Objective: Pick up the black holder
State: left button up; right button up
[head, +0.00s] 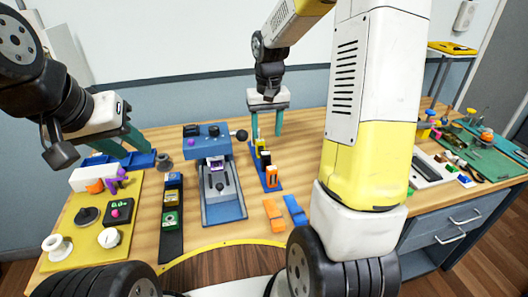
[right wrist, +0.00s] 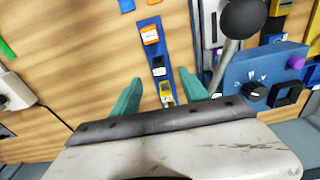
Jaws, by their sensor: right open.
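The black holder (head: 265,158) sits on a narrow blue strip (head: 276,187), between a yellow holder (head: 260,145) and an orange one (head: 271,175). In the right wrist view the black holder (right wrist: 158,68) shows a white patch. My right gripper (head: 267,123) is open and empty, pointing down over the far end of the strip. In the right wrist view its fingers (right wrist: 158,90) are on either side of the strip, nearest the yellow holder (right wrist: 166,92), with the black one further out. My left gripper (head: 122,140) is open and empty at the left, above a blue tray.
A blue device with a lever (head: 215,175) stands left of the strip. A black strip with holders (head: 172,215) and a yellow board (head: 75,250) lie further left. Loose orange (head: 273,214) and blue (head: 295,210) pieces lie in front. My right arm hides part of the table.

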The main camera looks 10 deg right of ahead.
jog(key=g, duration=0.1)
send_over(266, 153)
jog(key=f, duration=0.5)
jog(key=shift+s, duration=0.2)
jog(key=f, duration=0.8)
jog(key=shift+w, duration=0.2)
grip_shut()
